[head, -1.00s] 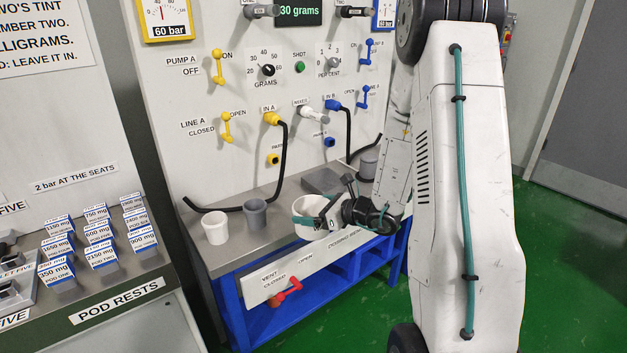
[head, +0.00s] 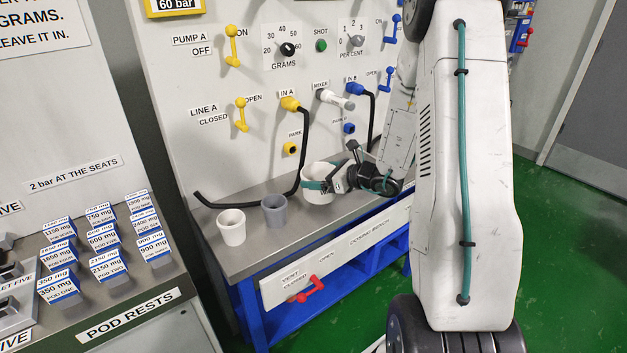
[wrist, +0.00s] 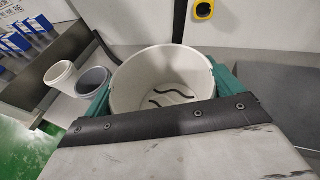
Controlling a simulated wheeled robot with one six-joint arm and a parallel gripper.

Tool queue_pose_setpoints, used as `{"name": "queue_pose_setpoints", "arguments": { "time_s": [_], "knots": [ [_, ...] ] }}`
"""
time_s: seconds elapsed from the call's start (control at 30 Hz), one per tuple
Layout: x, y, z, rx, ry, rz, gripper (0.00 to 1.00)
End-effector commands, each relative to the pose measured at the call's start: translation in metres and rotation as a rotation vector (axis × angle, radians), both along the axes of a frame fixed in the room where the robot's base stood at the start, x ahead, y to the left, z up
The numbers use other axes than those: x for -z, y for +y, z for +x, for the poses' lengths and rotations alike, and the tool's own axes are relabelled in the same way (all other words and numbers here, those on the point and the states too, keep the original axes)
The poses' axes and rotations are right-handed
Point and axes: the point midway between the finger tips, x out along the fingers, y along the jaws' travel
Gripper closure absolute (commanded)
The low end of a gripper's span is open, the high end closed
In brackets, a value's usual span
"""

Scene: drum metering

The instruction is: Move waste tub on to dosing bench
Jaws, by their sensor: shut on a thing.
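The waste tub is a white round tub (head: 316,173) over the dosing bench (head: 258,252). In the wrist view the tub (wrist: 165,65) is upright, with dark squiggly marks or strands on its inside bottom. My gripper (head: 322,187) is shut on the tub, with teal fingers on opposite sides of its wall; it also fills the lower wrist view (wrist: 165,92). I cannot tell whether the tub's base touches the bench top.
A white cup (head: 231,228) and a grey cup (head: 274,210) stand left of the tub. A black hose (head: 250,204) runs behind them. The red vent lever (head: 308,290) sits on the bench front. Pod rests (head: 110,265) are at left.

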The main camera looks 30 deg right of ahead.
Motion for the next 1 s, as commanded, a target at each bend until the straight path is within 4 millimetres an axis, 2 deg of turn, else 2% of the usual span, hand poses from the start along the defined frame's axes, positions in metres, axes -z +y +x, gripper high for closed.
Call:
{"name": "queue_pose_setpoints", "arguments": {
  "time_s": [0.13, 0.23, 0.33, 0.7, 0.73, 0.77, 1.0],
  "knots": [
    [0.004, 0.000, 0.006, -0.003, 0.002, 0.001, 0.34],
    [0.024, 0.000, 0.005, 0.000, 0.004, 0.004, 0.34],
    [0.035, 0.001, 0.005, -0.002, 0.002, 0.002, 0.34],
    [0.040, 0.001, 0.005, -0.003, 0.000, 0.000, 0.34],
    [0.040, 0.001, 0.005, -0.003, 0.000, 0.000, 0.05],
    [0.040, 0.001, 0.005, -0.002, 0.000, 0.000, 0.00],
    [0.038, 0.000, 0.005, -0.002, 0.000, 0.000, 0.00]
  ]
}}
